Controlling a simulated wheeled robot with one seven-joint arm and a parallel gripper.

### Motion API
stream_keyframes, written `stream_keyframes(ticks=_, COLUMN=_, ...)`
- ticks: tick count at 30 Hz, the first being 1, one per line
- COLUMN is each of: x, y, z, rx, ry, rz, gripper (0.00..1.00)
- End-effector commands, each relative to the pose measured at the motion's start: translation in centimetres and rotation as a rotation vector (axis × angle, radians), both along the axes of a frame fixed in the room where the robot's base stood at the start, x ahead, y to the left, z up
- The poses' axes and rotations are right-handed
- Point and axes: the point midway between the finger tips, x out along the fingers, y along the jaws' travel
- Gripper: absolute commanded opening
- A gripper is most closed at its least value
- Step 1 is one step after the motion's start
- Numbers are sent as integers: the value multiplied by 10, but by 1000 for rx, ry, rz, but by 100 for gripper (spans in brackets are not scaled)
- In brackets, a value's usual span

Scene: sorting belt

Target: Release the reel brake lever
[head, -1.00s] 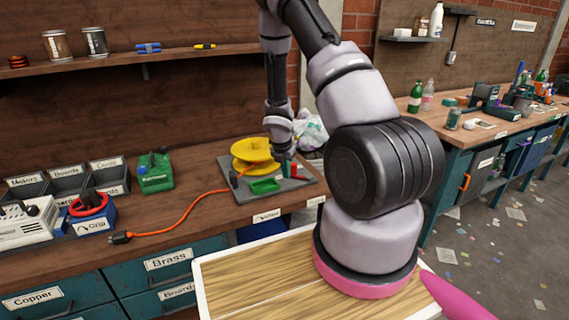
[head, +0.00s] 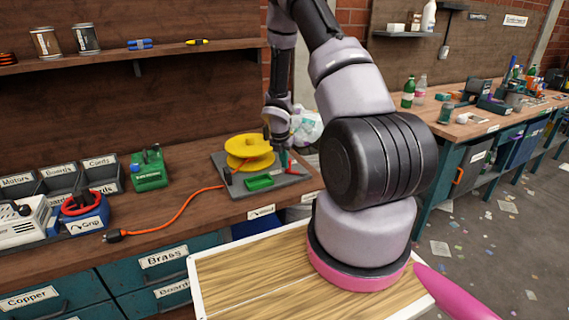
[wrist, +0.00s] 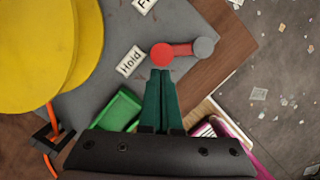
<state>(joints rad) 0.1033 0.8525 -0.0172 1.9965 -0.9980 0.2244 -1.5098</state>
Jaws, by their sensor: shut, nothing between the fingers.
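The brake lever (wrist: 182,50) is a short red bar in the wrist view, with a round red end at the left and a grey disc at the right. Its red end lies beside the "Hold" label (wrist: 130,61). It also shows small and red in the head view (head: 292,168). The yellow reel (head: 248,148) stands on the grey plate (head: 222,166), left of my gripper. My gripper (wrist: 161,73) is shut and empty, its dark green fingertips right at the near side of the red end. I cannot tell whether they touch it.
A green block (head: 259,182) sits on the plate in front of the reel. An orange cable (head: 180,212) runs left over the bench to a black plug. A second label (wrist: 143,4), cut off at the top edge, lies farther along the plate. Bins and drawers are at the left.

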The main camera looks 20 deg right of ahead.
Motion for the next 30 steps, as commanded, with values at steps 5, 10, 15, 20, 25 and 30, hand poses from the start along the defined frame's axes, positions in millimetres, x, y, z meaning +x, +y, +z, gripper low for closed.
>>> stream_keyframes(ticks=5, x=3, y=0, z=0, rx=1, ry=-1, rz=-33, gripper=0)
stream_keyframes(ticks=10, x=4, y=-1, z=0, rx=0, ry=0, rz=-56, gripper=0)
stream_keyframes(ticks=15, x=6, y=-2, z=0, rx=0, ry=0, rz=-84, gripper=0)
stream_keyframes(ticks=20, x=9, y=-3, z=0, rx=0, ry=-1, rz=-122, gripper=0)
stream_keyframes(ticks=25, x=15, y=-5, z=0, rx=1, ry=-1, rz=-195, gripper=0)
stream_keyframes(ticks=30, x=23, y=-10, z=0, rx=0, ry=-2, rz=-320, gripper=0)
